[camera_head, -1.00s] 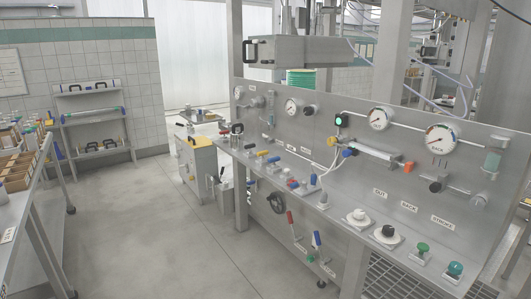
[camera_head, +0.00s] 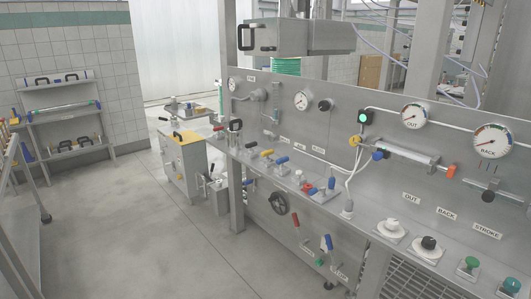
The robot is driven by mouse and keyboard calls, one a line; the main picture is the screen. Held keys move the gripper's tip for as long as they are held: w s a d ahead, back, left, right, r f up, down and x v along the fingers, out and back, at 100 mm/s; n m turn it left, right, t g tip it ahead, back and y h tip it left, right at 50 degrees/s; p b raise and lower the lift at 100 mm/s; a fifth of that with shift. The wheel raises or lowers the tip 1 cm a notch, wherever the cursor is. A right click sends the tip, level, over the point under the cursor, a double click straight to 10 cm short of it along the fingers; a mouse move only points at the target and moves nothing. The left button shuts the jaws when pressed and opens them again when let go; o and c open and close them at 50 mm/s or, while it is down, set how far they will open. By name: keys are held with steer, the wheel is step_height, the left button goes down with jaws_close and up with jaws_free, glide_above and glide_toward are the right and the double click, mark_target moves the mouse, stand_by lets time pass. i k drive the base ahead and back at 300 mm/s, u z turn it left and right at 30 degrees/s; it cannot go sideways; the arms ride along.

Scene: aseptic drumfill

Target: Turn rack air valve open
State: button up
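A steel rack panel (camera_head: 330,145) with gauges and valves runs from the middle to the right edge. No label reading rack air shows, so I cannot tell which valve it is. On the panel are a yellow knob (camera_head: 354,141) and a blue knob (camera_head: 378,155) by a horizontal cylinder (camera_head: 411,153). Several small levers with coloured handles, one with a yellow handle (camera_head: 267,153), sit along the ledge. Below it are a red-handled lever (camera_head: 297,220), a blue-handled lever (camera_head: 328,243) and a dark handwheel (camera_head: 278,203). My gripper is not in view.
A grey cart with a yellow top edge (camera_head: 185,138) stands by the rack's left end. A wall shelf (camera_head: 68,115) and a bench edge (camera_head: 22,190) are at left. The floor (camera_head: 150,230) between is clear. A green light (camera_head: 366,117) glows on the panel.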

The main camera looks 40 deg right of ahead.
mark_target(284, 159)
steer(key=u, duration=0.15)
steer(key=i, duration=0.95)
steer(key=u, duration=0.15)
